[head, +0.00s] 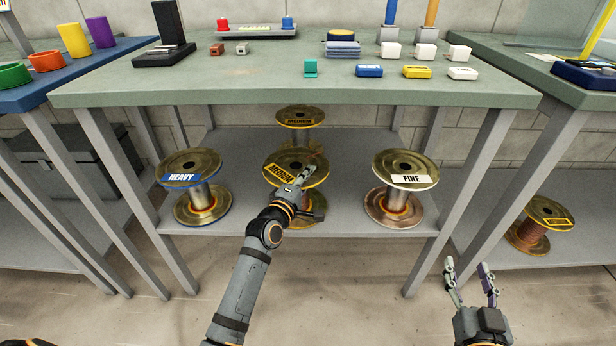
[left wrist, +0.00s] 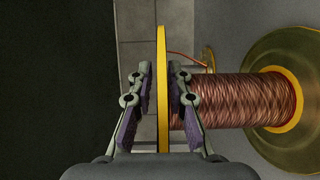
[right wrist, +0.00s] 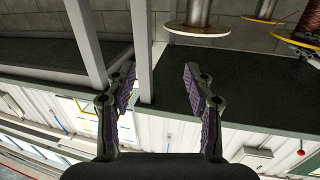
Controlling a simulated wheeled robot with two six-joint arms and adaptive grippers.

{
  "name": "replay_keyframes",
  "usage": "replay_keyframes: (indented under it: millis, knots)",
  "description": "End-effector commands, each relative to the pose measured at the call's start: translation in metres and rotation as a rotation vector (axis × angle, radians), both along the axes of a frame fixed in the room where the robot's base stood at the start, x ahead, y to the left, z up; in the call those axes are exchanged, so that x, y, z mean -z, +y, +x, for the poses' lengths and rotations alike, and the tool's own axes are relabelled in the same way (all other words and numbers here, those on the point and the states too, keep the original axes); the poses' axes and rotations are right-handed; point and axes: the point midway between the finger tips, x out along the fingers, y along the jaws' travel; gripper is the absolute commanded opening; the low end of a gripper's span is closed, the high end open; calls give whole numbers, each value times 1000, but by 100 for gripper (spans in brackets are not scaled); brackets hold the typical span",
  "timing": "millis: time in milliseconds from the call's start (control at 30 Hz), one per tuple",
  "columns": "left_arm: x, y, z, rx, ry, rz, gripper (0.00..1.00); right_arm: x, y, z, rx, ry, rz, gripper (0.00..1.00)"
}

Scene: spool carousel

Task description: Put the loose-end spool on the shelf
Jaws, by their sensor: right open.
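The front middle spool (head: 312,181) stands on the low shelf under the table, with a yellow MEDIUM label on its top flange. My left gripper (head: 303,178) reaches over that flange. In the left wrist view its fingers (left wrist: 161,88) lie on either side of the thin flange edge (left wrist: 162,40); I cannot tell whether they press on it. The copper winding (left wrist: 240,100) shows there, with a thin loose wire end (left wrist: 183,55) standing off it. My right gripper (head: 469,282) is open and empty in front of the shelf, to the right.
A HEAVY spool (head: 191,164) stands left, a FINE spool (head: 405,168) right, and another MEDIUM spool (head: 300,117) behind. A further spool (head: 540,222) sits on the right-hand low shelf (head: 588,248). Table legs (head: 440,240) and the tabletop edge (head: 290,100) bound the space.

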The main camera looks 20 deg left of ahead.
Motion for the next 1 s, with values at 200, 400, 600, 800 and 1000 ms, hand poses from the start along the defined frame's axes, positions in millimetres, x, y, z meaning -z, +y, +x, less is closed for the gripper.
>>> replay_keyframes:
  millis: [200, 400, 600, 800, 1000]
  knots:
    - [0, 0, 0, 0, 0, 0, 30, 0, 0, 0, 0, 1, 0, 53]
    - [-1, 0, -1, 0, 0, 0, 30, 0, 0, 0, 0, 6, 1, 53]
    - [-1, 3, -16, -1, 1, 1, 30, 45, 1, -11, -5, 183, 4, 53]
    - [-1, 6, -38, 0, 2, 1, 30, 97, 4, -35, -15, 405, 9, 53]
    - [-1, 10, -61, 1, 1, 1, 30, 145, 7, -68, -29, 625, 16, 53]
